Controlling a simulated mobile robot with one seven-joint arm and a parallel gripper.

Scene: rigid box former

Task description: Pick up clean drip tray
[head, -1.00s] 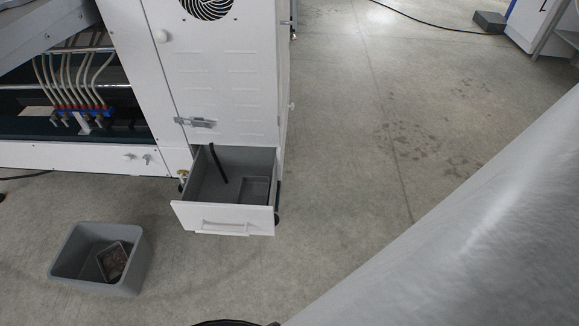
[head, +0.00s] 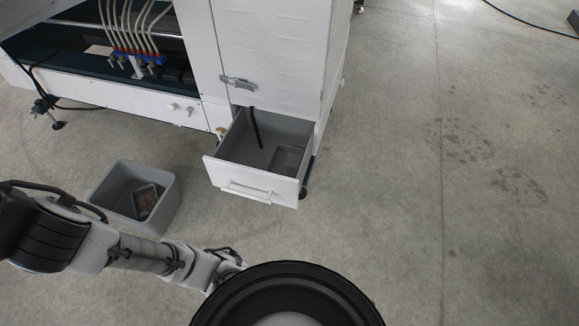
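A small grey square tray (head: 288,158) lies in the right part of the open drawer (head: 250,191) and looks clean. Another small tray (head: 146,200), with a brownish inside, lies tilted in a grey bin (head: 172,208) on the floor, left of the drawer. My arm reaches in from the left edge across the lower left, in front of the bin. Its far end is beside the black round part at the bottom. My gripper's fingers do not show, so I cannot see whether they hold anything.
The drawer sticks out of a white cabinet (head: 275,60) with a latch. A dark hose (head: 255,128) hangs into the drawer's left part. A machine with pale tubes (head: 130,30) stands at the upper left. The floor (head: 450,200) on the right is clear.

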